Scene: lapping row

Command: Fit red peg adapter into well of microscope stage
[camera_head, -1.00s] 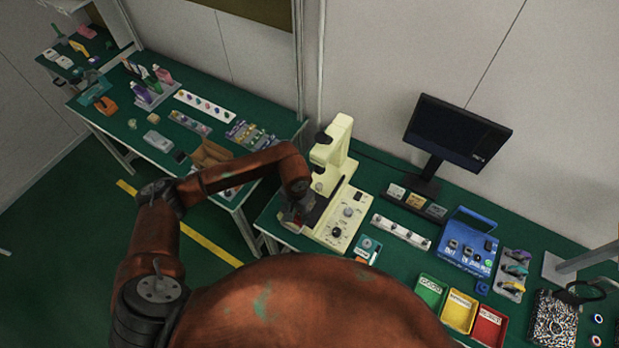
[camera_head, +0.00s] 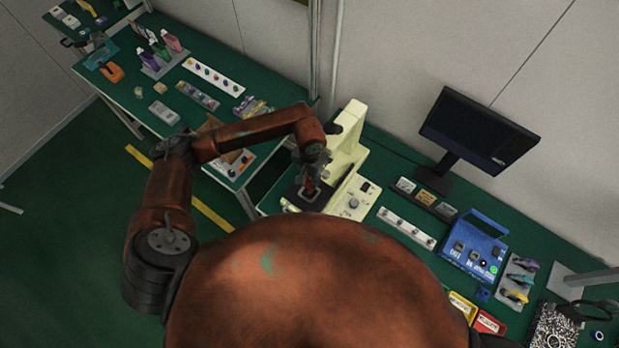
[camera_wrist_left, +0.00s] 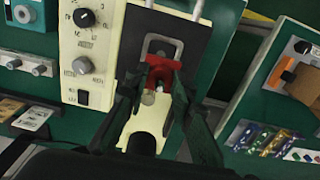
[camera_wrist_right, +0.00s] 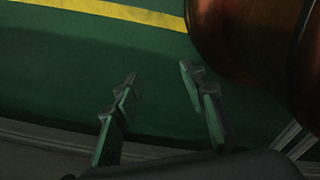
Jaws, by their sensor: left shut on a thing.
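The red peg adapter (camera_wrist_left: 158,70) is between the fingers of my left gripper (camera_wrist_left: 155,95), which is shut on it. In the head view, my left gripper (camera_head: 312,178) is over the dark stage (camera_head: 288,200) of the cream microscope (camera_head: 347,140), with a bit of red at its tips. In the left wrist view, a pale rounded frame (camera_wrist_left: 147,47) lies around the adapter's far side against the dark stage (camera_wrist_left: 195,50). I cannot tell whether the adapter touches the stage or sits in the well. My right gripper (camera_wrist_right: 158,85) is open and empty over the green floor.
The microscope's knob panel (camera_wrist_left: 84,55) is beside the stage. A monitor (camera_head: 478,140), a strip of round parts (camera_head: 406,228) and a blue box (camera_head: 473,250) stand to the right. Another green bench (camera_head: 130,90) with small parts is at the left.

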